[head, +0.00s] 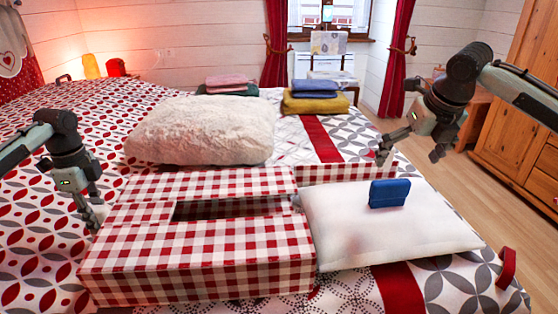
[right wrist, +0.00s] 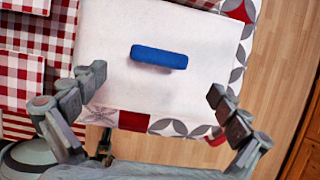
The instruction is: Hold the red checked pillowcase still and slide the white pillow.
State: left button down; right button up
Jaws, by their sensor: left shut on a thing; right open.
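The red checked pillowcase (head: 200,262) lies on the bed as a boxy shape with a dark slot in its top. The white pillow (head: 345,235) lies flat to its right, its left edge against the pillowcase's right end. A blue handle-like block (head: 389,193) sits on the pillow; it also shows in the right wrist view (right wrist: 159,57). My left gripper (head: 95,218) is shut on the pillowcase at its left end. My right gripper (head: 410,155) is open above the pillow's far right side; in the right wrist view its fingers (right wrist: 150,100) are spread wide, with the block ahead between them.
A fluffy cream pillow (head: 205,130) lies behind the pillowcase. Folded cloths (head: 315,103) are stacked at the back of the bed. A red loop (head: 507,268) stands at the bed's right edge. Wooden floor (head: 470,195) is clear to the right, before a wooden wardrobe (head: 515,120).

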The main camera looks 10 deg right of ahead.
jog(key=shift+v, duration=1.45)
pick_arm(q)
jog(key=c, duration=1.2)
grip_release()
notch_tip(320, 180, up, 12)
jog(key=shift+r, duration=0.1)
pick_arm(e)
jog(key=shift+f, duration=0.1)
